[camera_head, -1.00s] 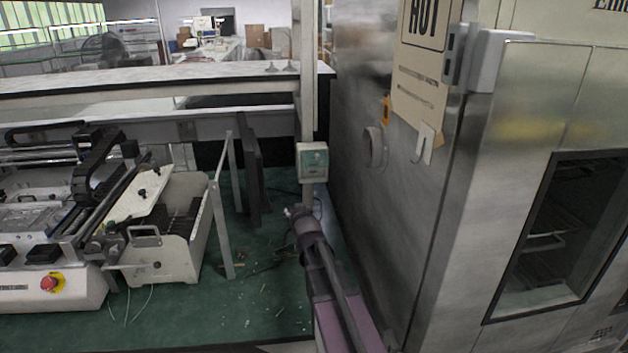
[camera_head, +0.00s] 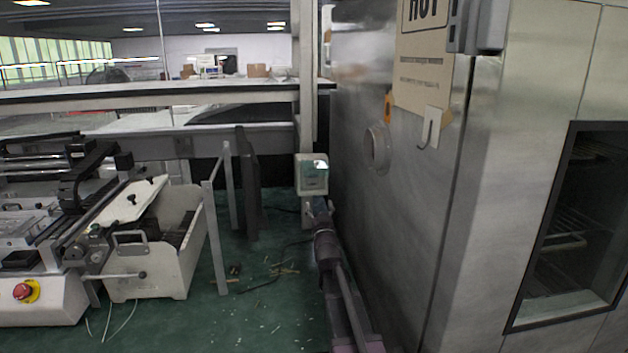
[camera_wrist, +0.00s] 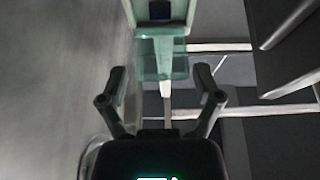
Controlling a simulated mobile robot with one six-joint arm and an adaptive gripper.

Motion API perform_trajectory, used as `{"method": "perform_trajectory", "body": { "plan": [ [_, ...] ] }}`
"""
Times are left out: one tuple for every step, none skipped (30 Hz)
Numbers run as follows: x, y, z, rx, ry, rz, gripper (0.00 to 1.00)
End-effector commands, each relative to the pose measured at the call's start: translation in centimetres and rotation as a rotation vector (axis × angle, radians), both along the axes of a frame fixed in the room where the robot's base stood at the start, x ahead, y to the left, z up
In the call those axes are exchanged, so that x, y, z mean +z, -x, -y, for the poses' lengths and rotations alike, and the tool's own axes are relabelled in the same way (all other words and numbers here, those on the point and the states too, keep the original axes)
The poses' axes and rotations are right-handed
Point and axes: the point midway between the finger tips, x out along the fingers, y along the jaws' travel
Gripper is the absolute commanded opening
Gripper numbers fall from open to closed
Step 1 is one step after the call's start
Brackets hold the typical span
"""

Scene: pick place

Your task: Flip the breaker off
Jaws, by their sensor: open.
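The breaker box (camera_head: 312,176) is a small pale box with a greenish front, fixed to a grey upright post. In the wrist view the box (camera_wrist: 160,12) is at the top centre, with a dark square on its front and a translucent green cover (camera_wrist: 163,60) hanging toward me. My gripper (camera_wrist: 160,76) is open, with one finger on each side of the cover's line and nothing seen between the pads. In the head view my gripper (camera_head: 319,208) is just below the box, small and partly hidden by my arm. I cannot tell whether it touches the cover.
A tall steel oven cabinet (camera_head: 400,190) with a round port and a hook stands close on the right. A white machine (camera_head: 155,255) with a red button stands at the left. Thin metal posts and a dark panel (camera_head: 248,185) stand left of the box. Green floor lies between.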

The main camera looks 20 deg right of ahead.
Motion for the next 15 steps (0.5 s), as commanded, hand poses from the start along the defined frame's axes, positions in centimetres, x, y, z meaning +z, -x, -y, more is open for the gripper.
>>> {"method": "perform_trajectory", "body": {
  "plan": [
    [0.0, 0.0, 0.0, 0.0, 0.0, -0.001, 0.83],
    [0.0, 0.0, 0.0, 0.0, 0.0, -0.001, 0.83],
    [0.0, 0.0, 0.0, 0.0, 0.0, -0.001, 0.83],
    [0.0, 0.0, 0.0, 0.0, 0.0, -0.001, 0.83],
    [0.0, 0.0, 0.0, 0.0, 0.0, -0.001, 0.83],
    [0.0, -0.1, 0.0, 0.0, 0.0, -0.001, 0.83],
    [0.1, -0.1, 0.0, 0.0, -0.001, -0.002, 0.83],
    [0.1, -0.2, 0.0, 0.0, -0.001, -0.002, 0.83],
    [0.2, -0.4, 0.0, 0.001, 0.0, -0.002, 0.83],
    [0.2, -0.5, 0.1, 0.001, 0.0, -0.002, 0.83],
    [0.3, -0.6, 0.1, 0.001, 0.0, -0.002, 0.83],
    [0.4, -0.9, 0.2, 0.001, 0.0, -0.002, 0.83],
    [0.5, -1.1, 0.2, 0.001, 0.0, -0.002, 0.83],
    [0.6, -1.4, 0.3, 0.001, 0.0, -0.002, 0.83],
    [0.8, -1.7, 0.4, 0.001, 0.0, -0.002, 0.83]
  ]
}}
